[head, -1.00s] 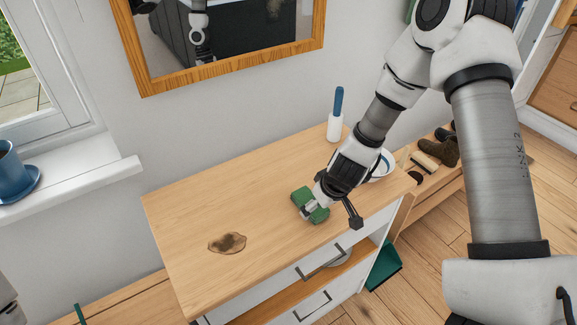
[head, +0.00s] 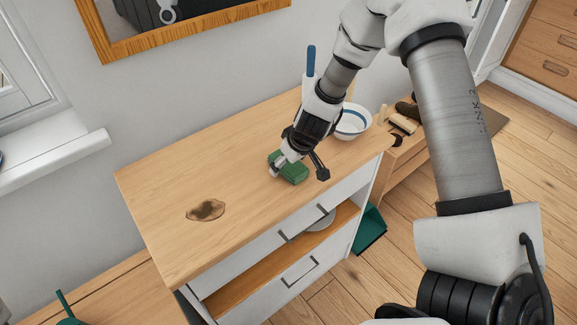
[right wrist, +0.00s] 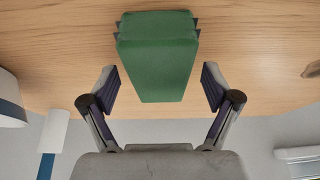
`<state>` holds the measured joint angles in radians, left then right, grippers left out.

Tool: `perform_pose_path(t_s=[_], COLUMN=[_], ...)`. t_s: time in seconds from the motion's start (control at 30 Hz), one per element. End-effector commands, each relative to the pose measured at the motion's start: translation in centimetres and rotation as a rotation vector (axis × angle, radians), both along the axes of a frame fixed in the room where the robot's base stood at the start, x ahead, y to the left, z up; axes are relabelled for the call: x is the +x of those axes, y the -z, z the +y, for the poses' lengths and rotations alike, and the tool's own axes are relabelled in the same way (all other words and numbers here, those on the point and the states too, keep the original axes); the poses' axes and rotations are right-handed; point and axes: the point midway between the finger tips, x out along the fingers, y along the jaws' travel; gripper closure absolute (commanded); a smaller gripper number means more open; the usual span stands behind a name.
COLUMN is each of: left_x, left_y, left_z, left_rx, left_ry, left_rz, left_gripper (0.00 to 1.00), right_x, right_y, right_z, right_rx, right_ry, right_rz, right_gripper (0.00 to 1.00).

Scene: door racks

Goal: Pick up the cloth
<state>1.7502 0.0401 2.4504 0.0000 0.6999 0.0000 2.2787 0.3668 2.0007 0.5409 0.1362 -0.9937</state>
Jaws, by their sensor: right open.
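The cloth (head: 293,175) is a folded green pad lying on the wooden dresser top near its front edge. My right gripper (head: 299,172) is open above it, one finger on its left side and the other to its right, near the dresser's front edge. In the right wrist view the cloth (right wrist: 158,60) shows between the open fingers, with gaps on both sides. It reaches beyond the fingertips, and I see no finger touching it. My left gripper is not in view.
A brown stain (head: 206,210) marks the dresser top (head: 165,180). A green dustpan (head: 370,230) is beside the dresser. The top's left part is clear.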

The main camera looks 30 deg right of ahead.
Motion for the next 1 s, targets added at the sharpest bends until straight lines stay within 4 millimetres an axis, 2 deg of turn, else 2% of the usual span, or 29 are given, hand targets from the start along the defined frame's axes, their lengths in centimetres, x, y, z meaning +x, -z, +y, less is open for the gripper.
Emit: perform_pose_path(t_s=[0.5,0.53,0.57,0.7,1.0], left_x=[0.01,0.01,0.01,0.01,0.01], left_y=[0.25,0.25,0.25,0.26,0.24], left_z=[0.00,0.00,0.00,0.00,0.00], left_rx=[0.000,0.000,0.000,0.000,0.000], left_ry=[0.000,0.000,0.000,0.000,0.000], left_rz=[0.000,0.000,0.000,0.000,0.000], left_gripper=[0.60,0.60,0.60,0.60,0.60], right_x=[0.00,0.00,0.00,-0.01,-0.01], right_y=[0.47,0.47,0.47,0.47,0.45], right_z=[0.00,0.00,0.00,0.00,0.00], right_rx=[0.000,0.000,0.000,0.000,0.000], right_ry=[0.000,0.000,0.000,0.000,0.000], right_rz=[0.000,0.000,0.000,0.000,0.000], right_gripper=[0.12,0.16,0.27,0.76,0.77])
